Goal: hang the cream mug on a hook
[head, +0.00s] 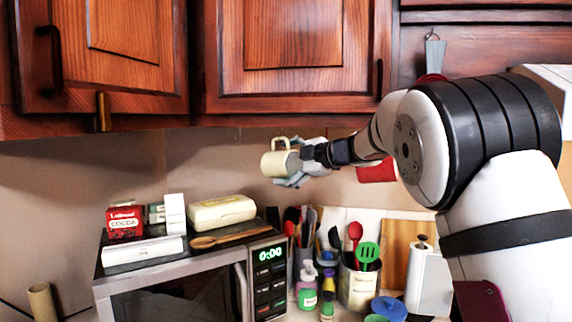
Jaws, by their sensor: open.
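The cream mug (277,165) is in mid-air below the upper cabinets, with its handle loop toward the top. My gripper (300,168) is at the mug's right side, with grey-blue finger parts beside and below it. The fingers are open; whether they touch the mug is not clear. No hook shows clearly above the mug, and I cannot tell what bears it. A red item (376,171), perhaps another mug, is partly hidden behind my arm.
A microwave (245,285) stands below, with a cocoa box (125,222), a cream container (221,213) and a wooden spoon (228,238) on top. Utensil pots and bottles crowd the counter to its right. Wooden cabinets (295,50) close off the space above.

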